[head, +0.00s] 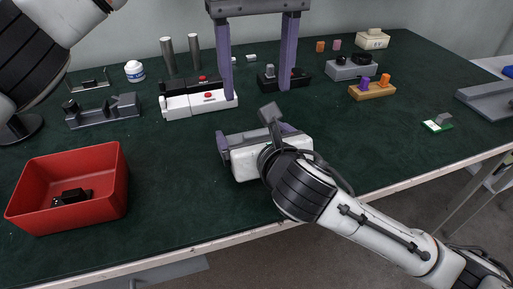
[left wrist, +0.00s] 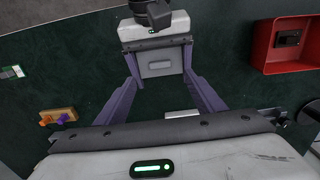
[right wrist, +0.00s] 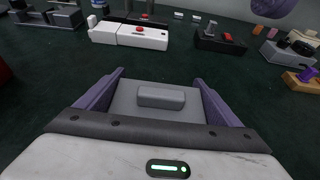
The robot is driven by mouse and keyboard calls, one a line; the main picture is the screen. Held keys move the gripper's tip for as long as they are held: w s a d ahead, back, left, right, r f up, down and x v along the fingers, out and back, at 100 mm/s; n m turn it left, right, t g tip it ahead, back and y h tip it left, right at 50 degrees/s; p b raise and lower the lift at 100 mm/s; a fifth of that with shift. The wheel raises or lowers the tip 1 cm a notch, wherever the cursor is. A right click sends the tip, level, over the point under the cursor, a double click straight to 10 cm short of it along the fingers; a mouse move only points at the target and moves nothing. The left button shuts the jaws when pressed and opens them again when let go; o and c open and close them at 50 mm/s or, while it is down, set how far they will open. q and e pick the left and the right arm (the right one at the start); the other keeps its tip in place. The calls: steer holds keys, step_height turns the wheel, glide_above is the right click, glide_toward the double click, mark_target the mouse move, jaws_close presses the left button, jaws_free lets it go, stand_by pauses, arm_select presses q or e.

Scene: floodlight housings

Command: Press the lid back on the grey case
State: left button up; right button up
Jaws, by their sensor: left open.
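A flat grey piece with a raised bar on top (right wrist: 160,96) fills the gap between the purple fingers of my right gripper (right wrist: 160,88). It looks like the grey case with its lid side up; I cannot tell lid from case or see a seam. It also shows in the left wrist view (left wrist: 160,69). In the head view my right gripper (head: 253,137) is low over the table, and its body and arm hide much of the piece. My left gripper (head: 259,95) is open and empty, pointing down, higher and behind my right one.
A red bin (head: 70,190) with a dark part inside stands at the front left. A white block with a red button (head: 190,104) and a grey fixture (head: 103,112) lie behind. An orange block with pegs (head: 371,92) stands right. The table's right front is mostly clear.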

arm_select(q)
steer(key=o, duration=0.6)
arm_select(e)
steer(key=shift+c, duration=0.5)
arm_select(q)
steer(key=shift+r, duration=6)
arm_select(e)
steer(key=o, duration=1.4)
steer(key=shift+c, duration=0.2)
arm_select(q)
steer(key=shift+r+p, duration=0.9)
arm_select(e)
steer(key=v, duration=1)
steer(key=shift+s+r, duration=0.1)
steer(key=shift+s, duration=0.05)
